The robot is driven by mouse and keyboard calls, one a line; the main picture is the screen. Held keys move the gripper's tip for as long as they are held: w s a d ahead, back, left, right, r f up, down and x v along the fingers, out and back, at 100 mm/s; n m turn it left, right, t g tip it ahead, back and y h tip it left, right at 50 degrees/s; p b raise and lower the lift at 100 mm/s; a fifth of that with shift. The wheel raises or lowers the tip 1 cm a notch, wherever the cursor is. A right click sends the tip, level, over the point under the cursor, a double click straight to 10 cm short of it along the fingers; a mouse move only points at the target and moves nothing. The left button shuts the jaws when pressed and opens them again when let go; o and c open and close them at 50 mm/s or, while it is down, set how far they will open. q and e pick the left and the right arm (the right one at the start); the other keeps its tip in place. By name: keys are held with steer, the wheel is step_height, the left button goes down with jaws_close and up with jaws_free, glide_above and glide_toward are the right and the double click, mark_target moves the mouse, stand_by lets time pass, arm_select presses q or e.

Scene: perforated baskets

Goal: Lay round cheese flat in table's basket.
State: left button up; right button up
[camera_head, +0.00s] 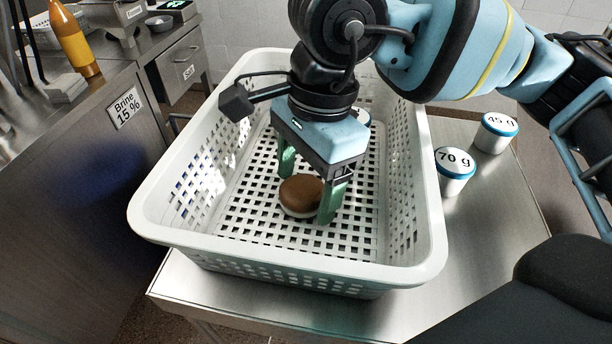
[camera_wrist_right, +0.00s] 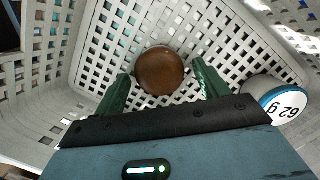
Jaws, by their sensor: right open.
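The round cheese (camera_head: 301,195) has a brown top and a pale lower edge. It lies flat on the floor of the white perforated basket (camera_head: 160,238), which stands on the steel table (camera_head: 455,262). My right gripper (camera_head: 306,198) is inside the basket with its green fingers open, one on each side of the cheese. In the right wrist view the cheese (camera_wrist_right: 159,71) shows between and beyond the fingertips, with gaps on both sides. My left gripper is not in view.
A white jar with a blue rim, marked 62 g (camera_wrist_right: 277,99), is in the basket beside the right gripper; it is mostly hidden in the head view. Jars marked 70 g (camera_head: 455,170) and 45 g (camera_head: 495,132) stand on the table right of the basket. An orange bottle (camera_head: 74,40) stands on the left counter.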

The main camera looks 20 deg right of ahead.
mark_target(317, 180)
steer(key=shift+r, duration=0.1)
step_height(317, 180, up, 12)
steer(key=d, duration=0.1)
steer(key=shift+w+d+p, duration=0.2)
steer(key=shift+d+p, duration=0.15)
steer(key=shift+d, duration=0.05)
stand_by(0.5)
